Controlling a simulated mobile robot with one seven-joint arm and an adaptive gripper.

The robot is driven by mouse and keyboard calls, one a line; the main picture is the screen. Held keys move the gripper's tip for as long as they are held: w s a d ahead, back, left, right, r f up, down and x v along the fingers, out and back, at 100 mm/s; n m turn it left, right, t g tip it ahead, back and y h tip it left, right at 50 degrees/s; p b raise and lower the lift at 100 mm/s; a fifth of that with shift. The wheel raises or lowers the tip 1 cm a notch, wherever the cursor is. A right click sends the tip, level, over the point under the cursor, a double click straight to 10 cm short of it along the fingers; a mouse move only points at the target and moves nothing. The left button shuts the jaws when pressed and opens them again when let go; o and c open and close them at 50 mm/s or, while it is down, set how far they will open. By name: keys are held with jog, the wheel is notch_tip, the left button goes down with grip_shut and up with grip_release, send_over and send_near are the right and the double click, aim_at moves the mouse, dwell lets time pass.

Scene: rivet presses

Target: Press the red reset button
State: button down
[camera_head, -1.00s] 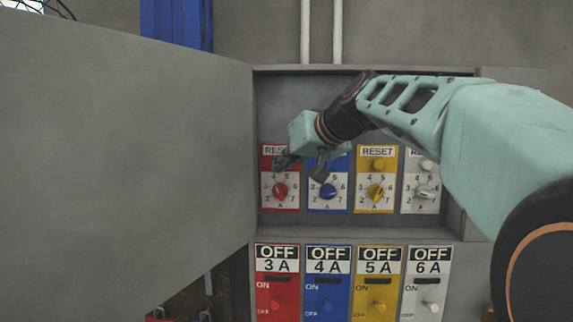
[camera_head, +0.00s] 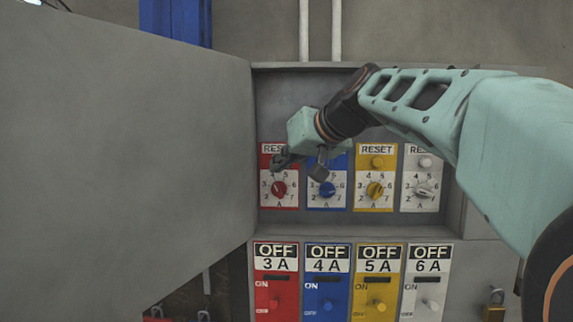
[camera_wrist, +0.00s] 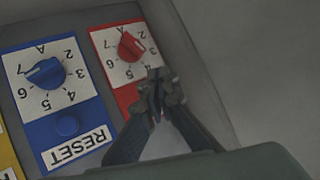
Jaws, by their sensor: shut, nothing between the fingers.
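The red panel (camera_head: 266,200) with its RESET label and red dial (camera_head: 279,188) is the leftmost of the upper row. I cannot tell whether the tips touch the panel or the button.
Blue (camera_head: 327,204), yellow (camera_head: 375,208) and white (camera_head: 421,207) dial panels stand to the right. Several OFF switch panels (camera_head: 326,285) are below. A large grey cabinet door (camera_head: 120,160) stands open at left. A padlock (camera_head: 494,306) hangs at lower right.

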jog(key=shift+s, duration=0.1)
jog(key=shift+s+a+r+b, duration=0.15)
jog(key=shift+s+b, duration=1)
jog(key=shift+s, duration=1.35)
